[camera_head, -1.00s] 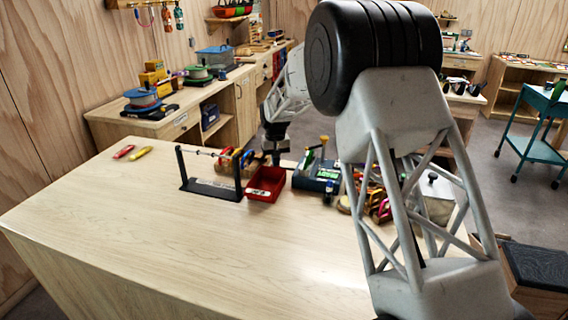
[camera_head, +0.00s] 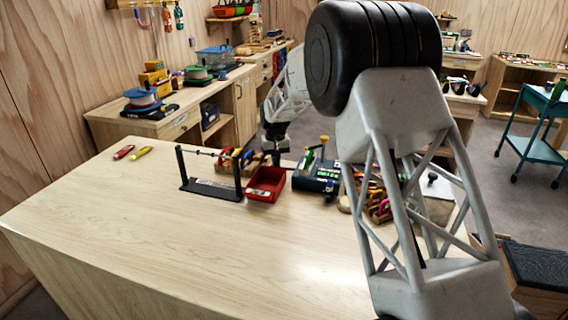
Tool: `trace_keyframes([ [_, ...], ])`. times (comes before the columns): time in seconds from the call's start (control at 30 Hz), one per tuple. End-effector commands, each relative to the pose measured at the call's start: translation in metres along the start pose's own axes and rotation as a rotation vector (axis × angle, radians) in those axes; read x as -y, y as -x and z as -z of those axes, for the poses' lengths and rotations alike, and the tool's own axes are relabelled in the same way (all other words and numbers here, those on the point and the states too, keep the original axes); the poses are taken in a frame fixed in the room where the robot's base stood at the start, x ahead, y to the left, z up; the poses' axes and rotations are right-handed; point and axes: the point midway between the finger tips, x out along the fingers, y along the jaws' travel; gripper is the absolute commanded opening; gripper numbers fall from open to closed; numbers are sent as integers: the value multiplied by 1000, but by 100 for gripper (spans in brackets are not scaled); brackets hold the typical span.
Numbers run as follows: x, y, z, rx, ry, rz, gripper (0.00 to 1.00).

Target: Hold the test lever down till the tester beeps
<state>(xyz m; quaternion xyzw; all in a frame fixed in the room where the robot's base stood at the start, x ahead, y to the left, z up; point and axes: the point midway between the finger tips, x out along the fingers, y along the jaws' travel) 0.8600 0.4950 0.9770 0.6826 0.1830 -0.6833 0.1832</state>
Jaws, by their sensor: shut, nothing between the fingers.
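The tester seems to be the dark box with a small green and white face (camera_head: 316,180) at the back of the light wood bench. An upright with a yellowish top (camera_head: 323,142) and a green part stand at it. I cannot tell which part is the test lever. My gripper (camera_head: 276,158) points down at the bench's back edge, left of the tester and behind the red bin (camera_head: 266,184). It is shut and holds nothing. It looks apart from the tester. My own arm hides the area right of the tester.
A black frame with a thin crossbar (camera_head: 210,188) stands left of the red bin. Coloured gear (camera_head: 377,204) lies right of the tester, partly behind my arm. A red (camera_head: 124,152) and a yellow item (camera_head: 141,153) lie at the far left. The bench's front is clear.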

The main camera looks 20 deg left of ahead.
Motion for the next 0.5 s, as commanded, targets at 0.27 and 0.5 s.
trace_keyframes([
  [0.27,0,20,0,-2,0,0,0],
  [0.5,0,37,0,-2,0,0,0],
])
